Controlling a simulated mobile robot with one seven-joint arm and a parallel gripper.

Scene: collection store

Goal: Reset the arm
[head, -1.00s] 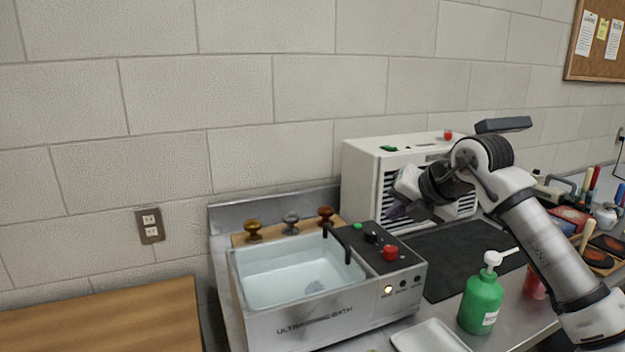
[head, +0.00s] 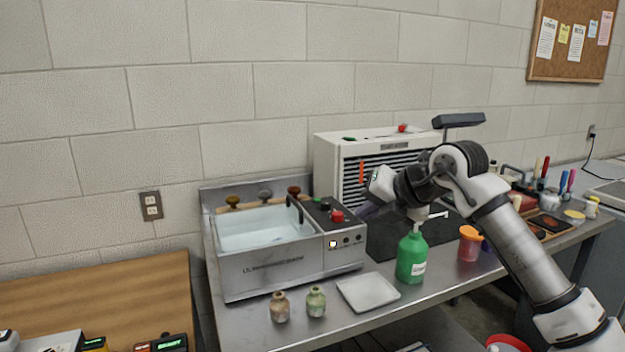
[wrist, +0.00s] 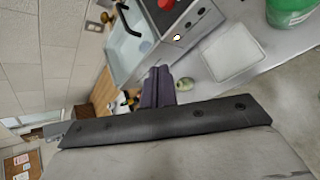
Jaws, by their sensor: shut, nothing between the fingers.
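My arm is bent over the metal bench, its elbow in front of a white louvred unit. My gripper (head: 366,209) hangs at the arm's end, right of the ultrasonic bath (head: 290,262), and is partly hidden by the wrist in the head view. In the wrist view its purple fingers (wrist: 157,88) are together with nothing between them. They appear clear of the bench and its objects.
A green pump bottle (head: 411,258) stands below the arm beside a white tray (head: 368,291). Two small jars (head: 316,301) stand near the bench's front edge. A wooden table (head: 110,300) is at left. An orange-lidded cup (head: 470,243) stands further right.

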